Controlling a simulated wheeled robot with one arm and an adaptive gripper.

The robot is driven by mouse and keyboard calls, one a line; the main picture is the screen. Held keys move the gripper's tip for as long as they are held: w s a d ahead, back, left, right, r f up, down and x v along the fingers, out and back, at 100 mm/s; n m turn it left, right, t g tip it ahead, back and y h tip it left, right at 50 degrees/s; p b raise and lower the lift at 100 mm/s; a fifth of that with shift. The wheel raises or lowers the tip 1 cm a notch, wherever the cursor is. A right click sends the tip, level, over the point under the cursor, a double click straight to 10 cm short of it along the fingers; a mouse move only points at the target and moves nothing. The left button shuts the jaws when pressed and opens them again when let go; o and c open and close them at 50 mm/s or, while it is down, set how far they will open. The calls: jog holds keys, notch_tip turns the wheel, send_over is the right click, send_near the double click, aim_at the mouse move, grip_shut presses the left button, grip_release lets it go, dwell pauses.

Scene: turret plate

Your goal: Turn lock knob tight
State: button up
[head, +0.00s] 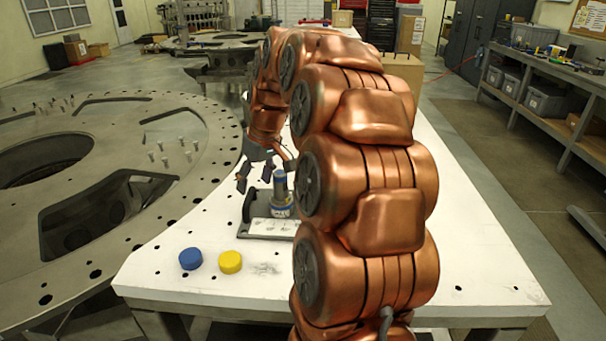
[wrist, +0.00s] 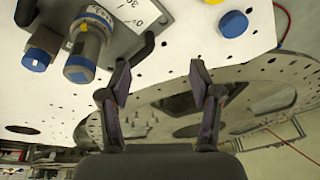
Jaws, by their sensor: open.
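A grey fixture plate (head: 243,221) lies on the white table, and its far end is partly hidden by my arm. A blue-topped upright post (head: 280,185) and a blue-banded cylinder (head: 280,212) stand on it. In the wrist view, a blue-capped knob (wrist: 37,58) and a grey cylinder with a scale (wrist: 82,60) sit side by side at upper left. I cannot tell for sure which is the lock knob. My gripper (head: 255,175) is open and empty, just left of the post; its fingers (wrist: 160,75) show apart from the knob in the wrist view.
A dark handle (head: 248,206) rises from the plate's left edge, close below my gripper. A blue cap (head: 191,259) and a yellow cap (head: 230,262) lie on the white table (head: 180,288). A large ring plate (head: 200,122) with holes and pins lies to the left.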

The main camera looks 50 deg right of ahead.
jog(key=d+f+m+t+h+b, duration=0.1)
jog(key=d+t, duration=0.1)
jog(key=d, duration=1.8)
jog(key=shift+p+x, duration=1.05)
jog(key=shift+x, duration=3.1)
jog(key=shift+r, duration=0.1)
jog(key=c, duration=1.1)
jog(key=shift+h, duration=0.3)
jog(key=shift+c, duration=0.2)
